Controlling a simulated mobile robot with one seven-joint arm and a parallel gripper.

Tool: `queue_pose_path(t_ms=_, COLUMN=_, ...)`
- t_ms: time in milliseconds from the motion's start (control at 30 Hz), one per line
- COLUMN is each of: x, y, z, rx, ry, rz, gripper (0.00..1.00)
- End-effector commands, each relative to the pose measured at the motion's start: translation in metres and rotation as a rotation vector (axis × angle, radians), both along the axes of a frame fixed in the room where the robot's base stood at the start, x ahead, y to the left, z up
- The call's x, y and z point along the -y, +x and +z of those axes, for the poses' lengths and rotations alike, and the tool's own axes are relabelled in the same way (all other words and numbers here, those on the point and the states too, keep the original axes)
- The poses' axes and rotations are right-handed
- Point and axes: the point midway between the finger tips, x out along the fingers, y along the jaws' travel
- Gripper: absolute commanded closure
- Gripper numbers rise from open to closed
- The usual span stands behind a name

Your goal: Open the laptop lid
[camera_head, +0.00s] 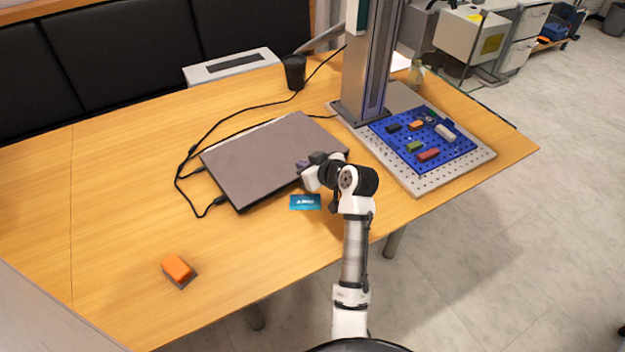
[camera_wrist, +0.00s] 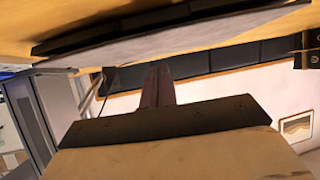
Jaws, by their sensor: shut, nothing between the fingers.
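The laptop (camera_head: 265,155) lies on the wooden table with its grey-brown lid down, or nearly so. The lid looks flat in the head view. My gripper (camera_head: 302,166) is at the laptop's right front edge, close to the lid; I cannot tell whether it touches. In the wrist view the picture is upside down. There the laptop (camera_wrist: 200,42) shows as a grey lid with a dark edge along the top, and my shut gripper (camera_wrist: 158,78) points toward it with nothing held. My arm hides part of the laptop's right front corner.
A blue card (camera_head: 306,202) lies in front of the laptop. Black cables run along its left side. A metal column on a perforated plate (camera_head: 455,170) with a blue board (camera_head: 400,150) stands to the right. An orange-topped block (camera_head: 177,267) sits front left; the table's left part is clear.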

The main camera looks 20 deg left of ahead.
Motion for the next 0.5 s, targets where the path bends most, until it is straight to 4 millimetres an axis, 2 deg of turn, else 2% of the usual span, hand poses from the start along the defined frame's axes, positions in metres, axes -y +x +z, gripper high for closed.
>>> queue_pose_path(t_ms=500, x=0.038, y=-0.019, z=0.0, rx=0.0, ry=0.0, rz=-0.002, gripper=1.0)
